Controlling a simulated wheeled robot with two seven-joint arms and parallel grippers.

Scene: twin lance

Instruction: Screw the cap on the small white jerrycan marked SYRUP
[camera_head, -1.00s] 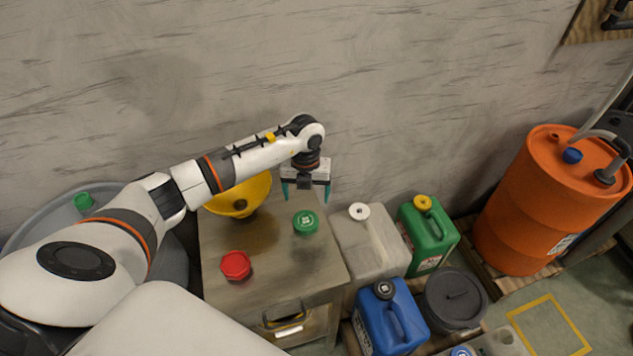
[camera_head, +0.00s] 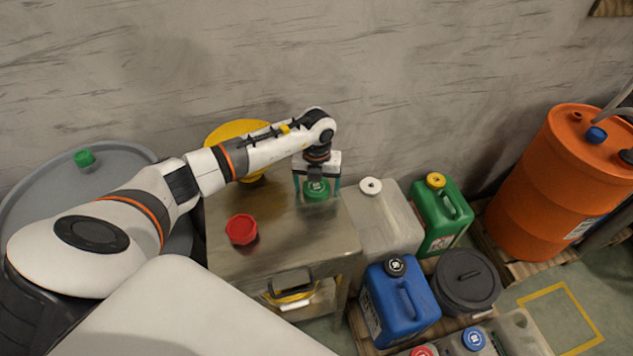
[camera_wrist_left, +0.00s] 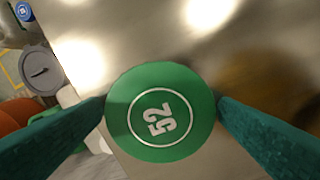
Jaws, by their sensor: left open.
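A green screw cap (camera_head: 316,190) with a pale printed mark lies on the metal cabinet top. In the left wrist view the green cap (camera_wrist_left: 160,113) reads 52. My left gripper (camera_head: 317,186) is open, with its teal fingers on either side of this cap. The wrist view shows the cap between the two fingertips, not visibly gripped. An off-white jerrycan (camera_head: 520,335) with an open-looking neck is cut off at the lower right. A larger whitish jerrycan (camera_head: 385,225) with a white cap stands beside the cabinet. No SYRUP marking is readable. My right gripper is out of view.
Blue (camera_head: 380,315) and green (camera_head: 428,232) jerrycans, a dark lidded bucket (camera_head: 466,283) and an orange drum (camera_head: 545,200) stand to the right.

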